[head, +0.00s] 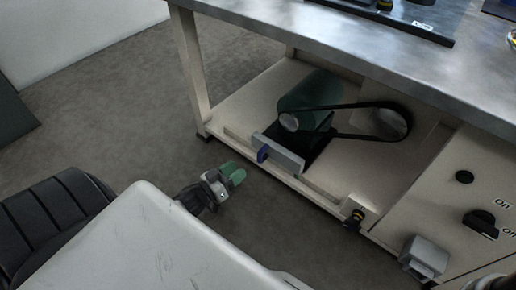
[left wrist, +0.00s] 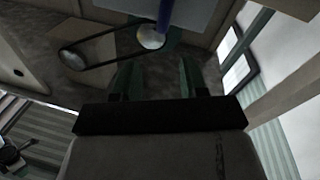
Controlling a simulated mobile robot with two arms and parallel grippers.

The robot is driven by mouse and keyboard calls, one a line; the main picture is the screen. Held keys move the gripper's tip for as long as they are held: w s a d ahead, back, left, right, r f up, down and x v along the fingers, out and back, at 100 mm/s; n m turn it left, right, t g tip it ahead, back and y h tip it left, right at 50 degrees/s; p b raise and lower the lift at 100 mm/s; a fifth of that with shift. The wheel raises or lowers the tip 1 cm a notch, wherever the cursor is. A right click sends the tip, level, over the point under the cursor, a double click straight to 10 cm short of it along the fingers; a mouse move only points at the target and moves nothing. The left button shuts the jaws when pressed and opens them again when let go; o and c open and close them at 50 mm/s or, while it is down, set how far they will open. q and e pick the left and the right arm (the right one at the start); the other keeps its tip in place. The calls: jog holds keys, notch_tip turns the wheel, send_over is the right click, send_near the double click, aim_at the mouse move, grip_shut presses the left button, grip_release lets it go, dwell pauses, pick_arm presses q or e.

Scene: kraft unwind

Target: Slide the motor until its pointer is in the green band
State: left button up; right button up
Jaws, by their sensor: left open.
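The dark green motor (head: 318,88) lies on the shelf under the bench, with a black belt running from its small pulley to a larger grey pulley (head: 391,124). A grey plate (head: 288,160) with a blue handle (head: 263,153) stands at the shelf's front edge before the motor. My left gripper (head: 236,173), with green fingers, is open and empty, left of and in front of the blue handle, apart from it. In the left wrist view its fingers (left wrist: 159,80) are spread, and the blue handle (left wrist: 166,14) shows beyond them. I cannot make out a pointer or green band.
A bench top (head: 300,30) overhangs the shelf, and a bench leg (head: 191,75) stands at left. An On/Off switch (head: 481,221) and grey box (head: 425,257) are at right. Floor around my gripper is clear.

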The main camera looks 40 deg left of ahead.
aim_at(258, 158)
pick_arm(q)
jog(key=w+m+b, duration=0.1)
jog(key=w, duration=0.2)
jog(key=w+d+f+m+b, duration=0.1)
jog(key=w+b, duration=0.1)
jog(key=w, duration=0.1)
jog(key=w+d+m+b, duration=0.1)
jog(key=w+b, duration=0.1)
jog(key=w, duration=0.1)
jog(key=shift+f+m+g+h, duration=0.15)
jog(key=shift+m+g+h, duration=0.15)
jog(key=shift+w+d+b, duration=0.2)
jog(key=shift+w+b, duration=0.15)
jog(key=shift+w, duration=0.2)
jog(key=shift+d, duration=0.1)
grip_shut()
